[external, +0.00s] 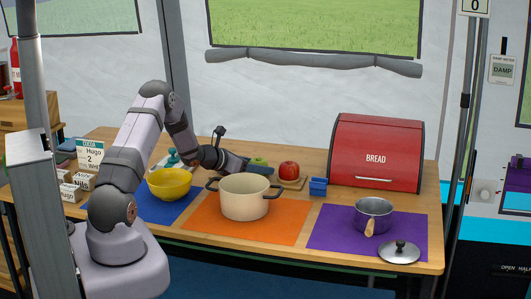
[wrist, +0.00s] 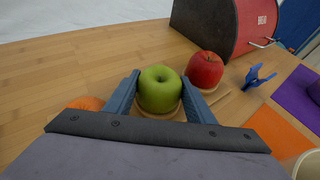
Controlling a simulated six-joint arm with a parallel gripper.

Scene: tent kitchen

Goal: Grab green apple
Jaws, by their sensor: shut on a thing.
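The green apple (wrist: 160,90) sits between the two blue fingers of my gripper (wrist: 160,98) in the wrist view. The fingers are shut on its sides. A round wooden piece shows beneath the apple; I cannot tell whether the apple still touches it. In the external view the green apple (external: 258,162) is small and partly hidden by my gripper (external: 250,166), behind the cream pot.
A red apple (external: 289,170) sits on a wooden board just right of the green one. The cream pot (external: 245,197) stands in front, with the yellow bowl (external: 170,184) to its left. A blue clip-like holder (external: 318,186) and the red bread bin (external: 376,152) are to the right.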

